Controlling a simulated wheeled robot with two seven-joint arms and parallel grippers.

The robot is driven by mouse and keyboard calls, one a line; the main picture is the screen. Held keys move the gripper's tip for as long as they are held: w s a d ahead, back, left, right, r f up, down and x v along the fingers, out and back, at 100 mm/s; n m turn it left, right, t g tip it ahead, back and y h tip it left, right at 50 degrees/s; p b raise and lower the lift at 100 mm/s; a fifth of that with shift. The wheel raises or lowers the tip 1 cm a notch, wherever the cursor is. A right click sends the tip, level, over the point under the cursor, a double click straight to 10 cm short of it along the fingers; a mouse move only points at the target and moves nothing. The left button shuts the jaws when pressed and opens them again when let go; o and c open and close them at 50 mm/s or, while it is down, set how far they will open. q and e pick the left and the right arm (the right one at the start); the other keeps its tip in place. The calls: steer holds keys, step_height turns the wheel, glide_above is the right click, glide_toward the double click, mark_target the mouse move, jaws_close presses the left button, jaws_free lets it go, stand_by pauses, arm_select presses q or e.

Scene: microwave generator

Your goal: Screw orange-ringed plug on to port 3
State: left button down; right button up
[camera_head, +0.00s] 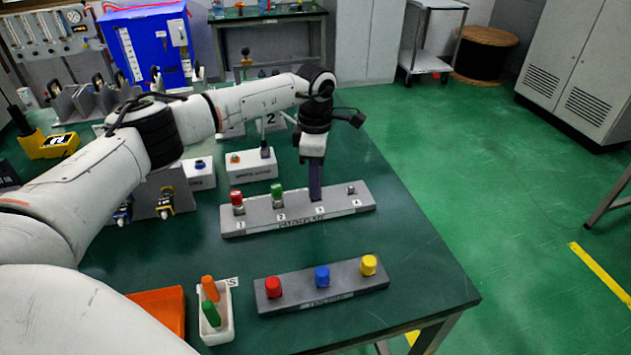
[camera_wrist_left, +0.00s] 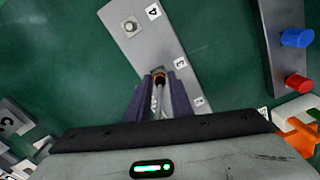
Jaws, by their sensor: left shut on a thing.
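The grey port block (camera_head: 350,203) lies on the green table with ports numbered 1 to 4. My left gripper (camera_head: 316,196) points down at port 3, its purple fingers close to the block top. In the left wrist view the fingers (camera_wrist_left: 158,88) are shut on a slim plug (camera_wrist_left: 158,101) with an orange-brown band near its tip. Port 3 is hidden behind the fingers and plug, so I cannot tell whether the plug is seated. Port 4 (camera_head: 351,189) is bare metal and also shows in the left wrist view (camera_wrist_left: 130,26). My right gripper is not in view.
A red plug (camera_head: 237,199) and a green plug (camera_head: 277,192) stand in ports 1 and 2, beside the gripper. A grey block (camera_head: 343,285) with red, blue and yellow caps and a white tray (camera_head: 224,331) are nearer. The table's right side is clear.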

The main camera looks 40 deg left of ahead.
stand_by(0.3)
arm_select(q)
steer(key=c, duration=1.6)
jaws_free()
steer(key=shift+o, duration=0.2)
steer(key=shift+r, duration=0.1)
step_height(320, 180, up, 10)
steer(key=shift+s, duration=0.1)
